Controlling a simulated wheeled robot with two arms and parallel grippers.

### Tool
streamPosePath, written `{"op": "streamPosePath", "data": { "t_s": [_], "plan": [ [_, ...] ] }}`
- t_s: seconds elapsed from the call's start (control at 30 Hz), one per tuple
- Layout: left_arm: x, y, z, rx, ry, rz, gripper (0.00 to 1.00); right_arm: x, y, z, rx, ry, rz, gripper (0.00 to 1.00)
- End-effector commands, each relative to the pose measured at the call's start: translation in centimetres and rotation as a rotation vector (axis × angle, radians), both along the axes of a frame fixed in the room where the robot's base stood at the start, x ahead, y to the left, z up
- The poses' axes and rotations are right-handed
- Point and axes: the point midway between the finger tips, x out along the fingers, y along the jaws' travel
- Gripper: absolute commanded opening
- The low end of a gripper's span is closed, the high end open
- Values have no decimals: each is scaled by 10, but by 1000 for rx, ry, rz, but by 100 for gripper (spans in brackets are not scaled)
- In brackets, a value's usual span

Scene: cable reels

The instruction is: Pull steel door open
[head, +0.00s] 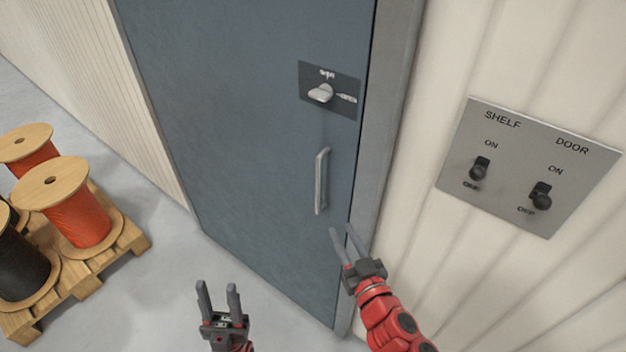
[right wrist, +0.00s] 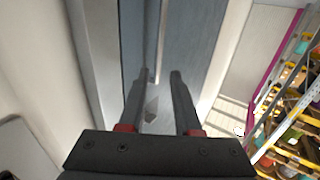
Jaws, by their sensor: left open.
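The blue-grey steel door (head: 240,120) looks shut in its grey frame (head: 385,130). Its vertical bar handle (head: 321,180) is near the door's right edge, below a dark plate with a latch knob (head: 320,93). My right gripper (head: 342,230) is open just below and right of the handle. In the right wrist view its fingers (right wrist: 158,76) are apart, and the handle (right wrist: 161,45) shows between and beyond them; I cannot tell whether they touch it. My left gripper (head: 217,287) is open and empty, low in front of the door.
A wall panel (head: 510,165) right of the door carries two toggle switches labelled SHELF and DOOR. A wooden pallet (head: 120,250) with orange and black cable reels stands at the left. A yellow-framed shelf (right wrist: 290,120) shows at right in the wrist view. Floor before the door is clear.

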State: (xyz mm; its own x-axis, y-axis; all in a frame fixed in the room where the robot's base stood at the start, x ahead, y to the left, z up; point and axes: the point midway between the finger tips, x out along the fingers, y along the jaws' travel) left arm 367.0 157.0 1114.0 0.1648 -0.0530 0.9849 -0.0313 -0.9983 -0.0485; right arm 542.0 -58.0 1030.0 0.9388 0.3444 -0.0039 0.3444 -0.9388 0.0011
Motion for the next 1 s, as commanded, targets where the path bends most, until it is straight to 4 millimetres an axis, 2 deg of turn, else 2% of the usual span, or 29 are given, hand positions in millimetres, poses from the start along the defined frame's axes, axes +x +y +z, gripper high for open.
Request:
{"op": "streamPosePath", "data": {
  "t_s": [0.13, 0.7, 1.0],
  "plan": [
    [0, 0, -8, 0, 0, 0, 45, 22, 11, 1, 1, -8, 4, 32],
    [0, 0, 17, 0, 0, 0, 45, 122, 45, 3, 1, -4, 0, 32],
    [0, 0, 23, 0, 0, 0, 45, 151, 56, 2, 3, -4, 1, 32]
  ]
}}
